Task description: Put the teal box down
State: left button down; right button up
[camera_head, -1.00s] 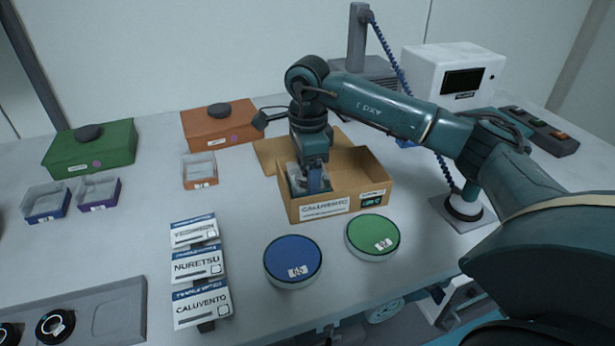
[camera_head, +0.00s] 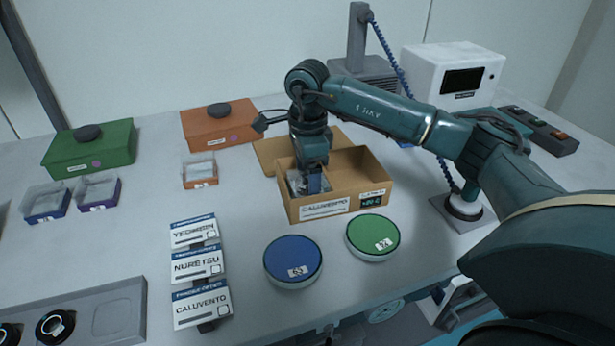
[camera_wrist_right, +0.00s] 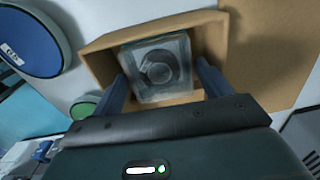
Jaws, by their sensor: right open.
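The teal box (camera_wrist_right: 158,68) is a small clear-walled box with a teal tint and a dark round part inside. In the right wrist view it sits within the cardboard carton (camera_wrist_right: 103,63). My right gripper (camera_wrist_right: 162,76) is open, with one finger on each side of the teal box. In the head view my right gripper (camera_head: 312,186) reaches down into the left part of the carton (camera_head: 340,205), labelled CALUVENTO. It hides most of the teal box (camera_head: 294,183) there. My left gripper is not in view.
A blue round disc (camera_head: 292,258) and a green one (camera_head: 373,235) stand in front of the carton. Label stands (camera_head: 198,266) are left of them. An orange box (camera_head: 220,127) and a green box (camera_head: 92,148) stand at the back. Clear table lies at centre left.

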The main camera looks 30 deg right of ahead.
notch_tip(320, 180, up, 11)
dwell(0.3)
dwell(0.5)
